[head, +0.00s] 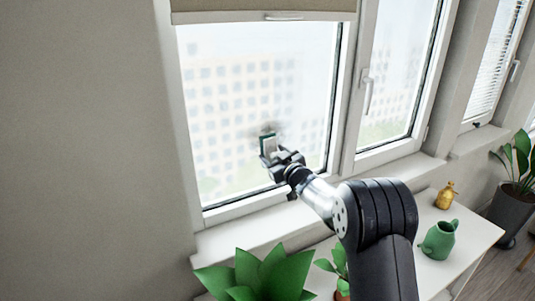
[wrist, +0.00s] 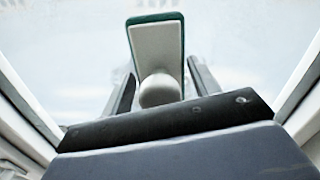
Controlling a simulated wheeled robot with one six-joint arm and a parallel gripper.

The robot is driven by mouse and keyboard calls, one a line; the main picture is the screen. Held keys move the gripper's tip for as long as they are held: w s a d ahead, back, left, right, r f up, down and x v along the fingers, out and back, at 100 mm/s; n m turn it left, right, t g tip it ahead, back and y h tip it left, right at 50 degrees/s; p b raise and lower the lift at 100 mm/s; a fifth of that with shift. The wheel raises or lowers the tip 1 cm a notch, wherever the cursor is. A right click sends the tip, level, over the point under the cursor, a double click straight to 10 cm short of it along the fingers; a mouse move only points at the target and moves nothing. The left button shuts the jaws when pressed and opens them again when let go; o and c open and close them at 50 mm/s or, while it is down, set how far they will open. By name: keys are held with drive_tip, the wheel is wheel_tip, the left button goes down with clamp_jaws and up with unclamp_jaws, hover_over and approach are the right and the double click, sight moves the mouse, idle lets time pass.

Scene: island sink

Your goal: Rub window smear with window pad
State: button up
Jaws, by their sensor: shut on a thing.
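The window pad (head: 268,144) is a small pale block with a green edge, held up at the left window pane (head: 215,80). The window smear (head: 277,131) is a faint grey-brown smudge on the glass, just right of and behind the pad. I cannot tell whether the pad touches the glass.
A window handle (head: 368,92) sticks out right of the pane. A raised blind (head: 240,15) hangs above. The sill (head: 235,232) runs below. Green plants (head: 262,275), a green watering can (head: 438,240) and a gold bottle (head: 446,196) stand lower down on a white surface (head: 470,245).

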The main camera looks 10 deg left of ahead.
drive_tip(key=shift+w+d+p, duration=1.1)
drive_tip(key=shift+d, duration=0.3)
drive_tip(key=shift+w+d+p, duration=1.1)
drive_tip(key=shift+d, duration=0.3)
drive_tip(key=shift+r+p, duration=0.35)
drive_tip(key=shift+r, duration=0.9)
drive_tip(key=shift+s+a+f+b, duration=0.1)
drive_tip(key=shift+s+a+b, duration=0.15)
drive_tip(key=shift+a+b, duration=0.2)
drive_tip(key=shift+s+a+f+b, duration=0.1)
drive_tip(key=shift+s+a+b, duration=0.65)
drive_tip(key=shift+a, duration=0.15)
drive_tip(key=shift+s+a+b, duration=0.65)
drive_tip(key=shift+a+b, duration=0.1)
drive_tip(key=shift+a, duration=0.1)
drive_tip(key=shift+s+a+b, duration=0.8)
drive_tip(key=shift+a, duration=0.25)
drive_tip(key=shift+s+a+b, duration=0.75)
drive_tip(key=shift+a+b, duration=0.05)
drive_tip(key=shift+a, duration=0.25)
